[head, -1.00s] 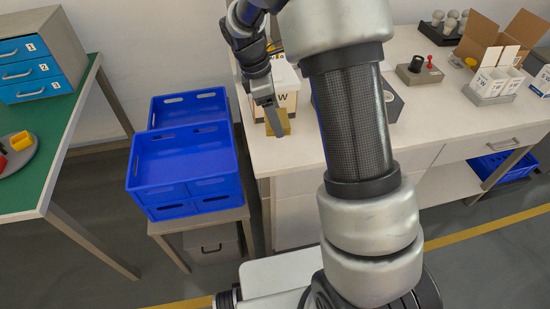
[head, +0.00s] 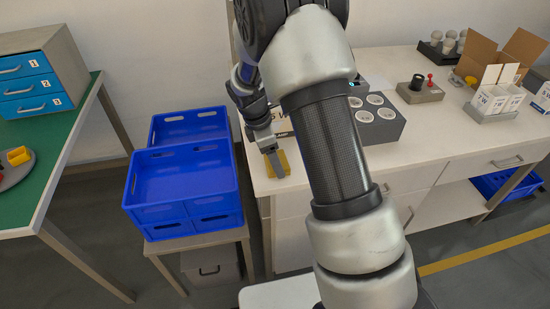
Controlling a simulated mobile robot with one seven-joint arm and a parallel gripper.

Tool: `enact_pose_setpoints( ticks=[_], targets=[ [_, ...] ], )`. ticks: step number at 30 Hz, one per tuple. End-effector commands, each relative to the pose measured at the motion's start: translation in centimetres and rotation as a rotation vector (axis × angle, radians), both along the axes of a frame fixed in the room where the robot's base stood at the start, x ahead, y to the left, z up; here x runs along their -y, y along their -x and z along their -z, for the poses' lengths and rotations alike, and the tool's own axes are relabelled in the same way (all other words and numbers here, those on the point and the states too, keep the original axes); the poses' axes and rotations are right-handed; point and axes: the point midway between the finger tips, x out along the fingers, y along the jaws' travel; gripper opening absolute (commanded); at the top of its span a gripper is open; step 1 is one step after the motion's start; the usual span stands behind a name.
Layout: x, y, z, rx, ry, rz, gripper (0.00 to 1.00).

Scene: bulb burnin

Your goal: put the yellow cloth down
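The yellow cloth (head: 284,163) shows as a small yellow patch at the left front corner of the white bench (head: 420,165). My gripper (head: 274,163) points down at it, with a grey finger across its near face. The gripper appears shut on the cloth; the far finger is hidden. I cannot tell whether the cloth touches the bench top or hangs just above it.
A labelled white box (head: 284,127) is mostly hidden behind my arm. A grey block with round sockets (head: 388,127) stands right of it. Blue crates (head: 184,185) stand left of the bench. A switch box (head: 420,92), cartons (head: 497,100) and bulbs (head: 450,42) are farther right.

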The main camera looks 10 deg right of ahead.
Motion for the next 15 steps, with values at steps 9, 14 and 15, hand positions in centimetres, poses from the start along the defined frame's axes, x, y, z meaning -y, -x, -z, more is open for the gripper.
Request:
enact_pose_setpoints(
  ticks=[9,14,15],
  targets=[
    [-0.02,0.01,0.26,0.000,0.000,0.000,0.87],
    [-0.02,0.00,0.26,0.000,0.000,0.000,0.87],
    [-0.01,0.00,0.25,0.000,0.000,0.000,0.87]
  ],
)
